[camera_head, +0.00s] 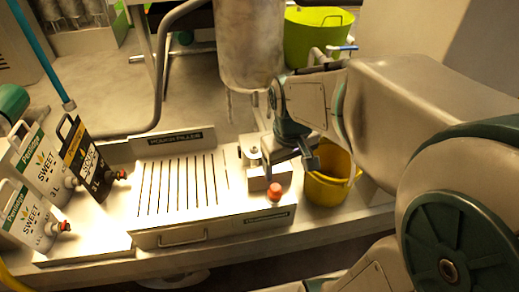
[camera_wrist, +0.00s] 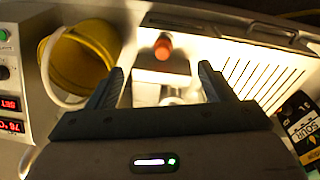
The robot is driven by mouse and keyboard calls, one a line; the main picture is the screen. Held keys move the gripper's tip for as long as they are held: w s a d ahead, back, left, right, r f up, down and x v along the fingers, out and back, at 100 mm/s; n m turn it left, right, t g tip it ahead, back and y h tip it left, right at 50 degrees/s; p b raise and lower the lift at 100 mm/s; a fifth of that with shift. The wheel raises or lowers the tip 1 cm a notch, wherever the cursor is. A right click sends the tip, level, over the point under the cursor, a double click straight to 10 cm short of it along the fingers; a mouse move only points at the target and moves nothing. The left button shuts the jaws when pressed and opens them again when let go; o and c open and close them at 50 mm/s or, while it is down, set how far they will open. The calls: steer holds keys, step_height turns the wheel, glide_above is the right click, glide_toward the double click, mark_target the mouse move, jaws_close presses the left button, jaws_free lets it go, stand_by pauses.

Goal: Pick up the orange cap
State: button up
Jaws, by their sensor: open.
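The orange cap (camera_head: 275,190) is near the front right of the slotted metal filler tray, on a small metal block. In the wrist view the orange cap (camera_wrist: 163,46) is ahead of my fingertips, roughly centred between them. My gripper (camera_head: 292,160) is just above and behind the cap in the head view. The wrist view shows my gripper (camera_wrist: 162,72) open, with a clear gap between the fingers and nothing held. The cap is apart from both fingers.
The slotted tray (camera_head: 150,240) has a front handle. A yellow bucket (camera_head: 327,190) stands close right of the cap. Cartons with red taps (camera_head: 85,160) stand at left. A metal cylinder (camera_head: 250,45) hangs behind my gripper, and a green tub (camera_head: 310,35) sits further back.

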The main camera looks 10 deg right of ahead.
steer(key=n+g+b, duration=0.1)
steer(key=n, duration=0.1)
glide_above(275, 187)
step_height(275, 187, down, 6)
steer(key=shift+y, duration=0.3)
steer(key=f, duration=0.8)
steer(key=shift+s+d+f, duration=0.2)
steer(key=shift+s+f, duration=0.1)
steer(key=shift+f, duration=0.05)
steer(key=shift+w+a+f, duration=0.1)
steer(key=shift+w+f, duration=0.05)
steer(key=shift+f, duration=1.2)
steer(key=shift+w+a+f, duration=0.1)
steer(key=shift+w+f, duration=0.05)
steer(key=shift+f, duration=1.15)
steer(key=c, duration=1.1)
